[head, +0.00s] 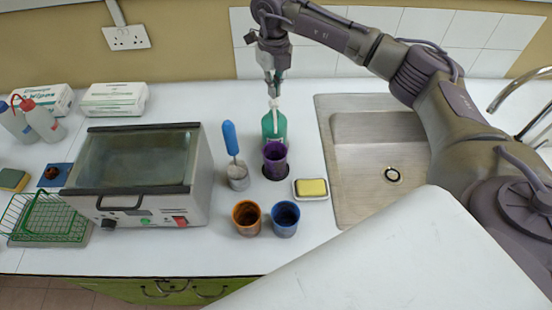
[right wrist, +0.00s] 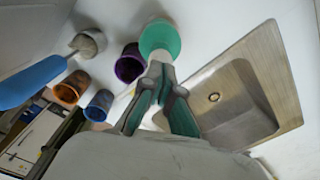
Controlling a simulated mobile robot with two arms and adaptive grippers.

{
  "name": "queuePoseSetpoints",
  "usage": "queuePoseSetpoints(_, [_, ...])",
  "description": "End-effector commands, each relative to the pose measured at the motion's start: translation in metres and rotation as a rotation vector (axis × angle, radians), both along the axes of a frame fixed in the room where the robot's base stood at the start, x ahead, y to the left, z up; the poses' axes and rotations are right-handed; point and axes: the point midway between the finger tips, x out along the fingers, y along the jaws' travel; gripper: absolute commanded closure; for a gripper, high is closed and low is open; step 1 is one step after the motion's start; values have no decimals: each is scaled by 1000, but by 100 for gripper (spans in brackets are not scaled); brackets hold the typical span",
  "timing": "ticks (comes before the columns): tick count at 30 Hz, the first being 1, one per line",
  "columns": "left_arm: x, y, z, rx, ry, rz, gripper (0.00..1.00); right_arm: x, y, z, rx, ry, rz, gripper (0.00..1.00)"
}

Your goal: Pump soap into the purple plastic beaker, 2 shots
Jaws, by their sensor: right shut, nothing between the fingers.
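The purple plastic beaker (head: 275,155) stands in the middle of the counter on a dark round spot. It also shows in the right wrist view (right wrist: 130,65). The green soap bottle (head: 274,127) with a pale pump top (head: 273,103) stands upright just behind the beaker. In the right wrist view the bottle (right wrist: 160,38) lies beyond my fingertips. My right gripper (head: 272,88) points down directly above the pump top, shut and empty. I cannot tell whether its fingertips touch the pump. My left gripper is not in view.
A blue-handled brush in a cup (head: 238,178) stands left of the beaker. A yellow sponge on a dish (head: 312,188) is at its right. Orange (head: 247,217) and blue (head: 285,218) beakers stand in front. The sink (head: 372,165) is at right, the water bath (head: 140,175) at left.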

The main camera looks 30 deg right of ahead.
Motion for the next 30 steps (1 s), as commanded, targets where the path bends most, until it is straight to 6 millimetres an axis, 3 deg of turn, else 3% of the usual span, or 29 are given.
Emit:
queuePoseSetpoints(14, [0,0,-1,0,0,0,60,0,0,-1,0,-1,0,100])
queuePoseSetpoints(30, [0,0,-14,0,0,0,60,0,0,-20,0,-1,0,100])
